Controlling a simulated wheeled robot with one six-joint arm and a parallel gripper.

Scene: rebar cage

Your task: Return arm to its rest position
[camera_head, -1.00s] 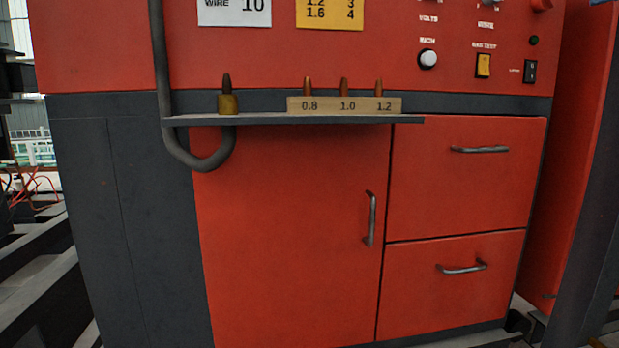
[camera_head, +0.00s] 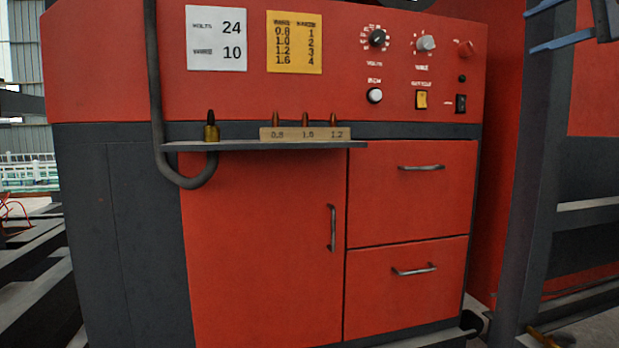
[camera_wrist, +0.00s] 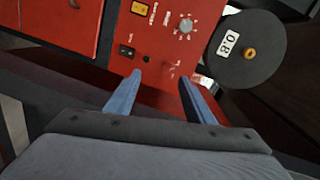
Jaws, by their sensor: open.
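My gripper (camera_head: 530,31) shows at the top right edge of the head view, its two blue fingers apart and pointing left. In the wrist view my gripper (camera_wrist: 159,78) is open, with nothing between its fingers. The fingers are in front of the red machine's control panel (camera_wrist: 160,35), seen turned on its side. Most of my arm is out of view.
The red and grey machine (camera_head: 260,240) has a shelf (camera_head: 260,145) with a brass nozzle (camera_head: 211,130) and a labelled tip holder (camera_head: 305,133). A dark post (camera_head: 540,170) stands right. A spool marked 0.8 (camera_wrist: 245,55) is near the gripper's right side.

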